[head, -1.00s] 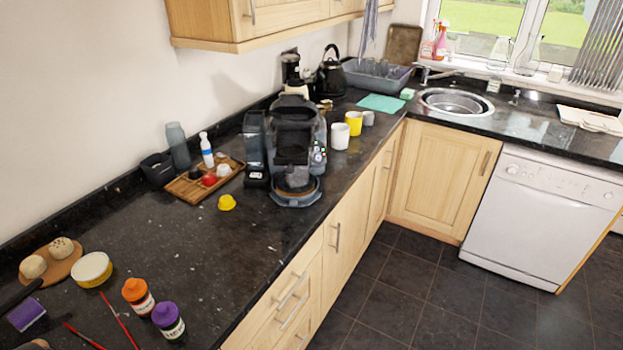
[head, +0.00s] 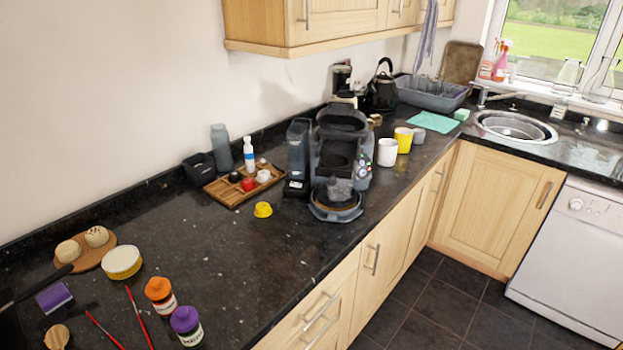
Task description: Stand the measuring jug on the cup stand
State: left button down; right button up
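A dark coffee machine (head: 342,150) stands on the black granite counter. Its low round cup stand (head: 336,213) juts out at the front, toward the counter edge. Something clear and hard to make out shows just above the stand, and I cannot tell whether it is a separate vessel or part of the machine. I cannot pick out the measuring jug for certain. Clear glass vessels (head: 600,82) stand on the window sill, but their kind is unclear.
A white mug (head: 388,152) and a yellow mug (head: 403,139) stand right of the machine. A wooden tray (head: 226,194) with small items and a yellow cup-shaped thing (head: 263,210) are left. The middle counter is clear.

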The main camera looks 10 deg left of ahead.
aim_at(341, 192)
jog(key=i+l+u, duration=0.2)
jog(key=l, duration=0.15)
jog(key=i+l+u, duration=0.2)
jog(key=l, duration=0.15)
jog(key=i+l+u, duration=0.2)
jog(key=l, duration=0.15)
jog(key=l+u, duration=0.2)
jog(key=l, duration=0.15)
